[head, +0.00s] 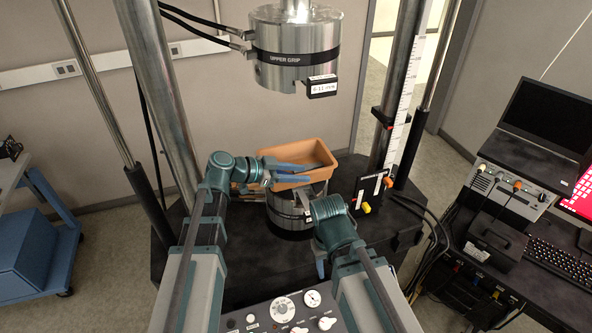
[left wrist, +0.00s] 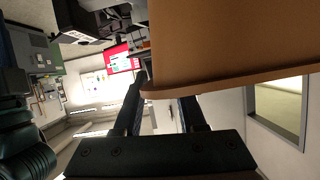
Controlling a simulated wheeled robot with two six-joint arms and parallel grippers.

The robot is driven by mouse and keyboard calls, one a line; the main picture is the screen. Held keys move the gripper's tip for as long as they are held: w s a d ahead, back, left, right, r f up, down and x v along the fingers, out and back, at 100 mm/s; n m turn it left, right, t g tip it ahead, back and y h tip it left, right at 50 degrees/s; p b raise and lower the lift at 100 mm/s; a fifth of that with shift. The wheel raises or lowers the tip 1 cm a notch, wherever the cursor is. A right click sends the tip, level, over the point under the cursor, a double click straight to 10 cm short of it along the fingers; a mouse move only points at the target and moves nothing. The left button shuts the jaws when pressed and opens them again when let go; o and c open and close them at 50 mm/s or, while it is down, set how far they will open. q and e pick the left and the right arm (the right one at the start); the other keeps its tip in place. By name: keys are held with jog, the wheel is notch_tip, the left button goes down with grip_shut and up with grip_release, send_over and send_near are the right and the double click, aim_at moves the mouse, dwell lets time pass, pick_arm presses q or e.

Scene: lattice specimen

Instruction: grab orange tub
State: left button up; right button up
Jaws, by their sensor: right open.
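The orange tub (head: 321,148) stands in the head view behind the lower metal grip, between the two columns, and looks open-topped. My left gripper (head: 302,172) is at the tub's near wall, with one blue finger over the opening and the other outside the wall. In the left wrist view the tub (left wrist: 235,45) fills the upper right, and its rim hides part of the fingers. The two fingers (left wrist: 162,105) stand apart. My right gripper (head: 321,264) is lower, in front of the lower grip and away from the tub; its fingers are mostly hidden by its wrist.
The upper grip (head: 295,45) hangs above the tub. The lower grip (head: 289,218) stands just in front of it. A black panel with coloured knobs (head: 371,188) is right of the tub. A control panel (head: 285,310) lies at the front, and a computer desk is at right.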

aim_at(307, 174)
pick_arm(q)
jog(key=x, duration=0.3)
jog(key=shift+w+f+b, duration=0.1)
jog(key=shift+b, duration=0.25)
grip_shut()
dwell(1.0)
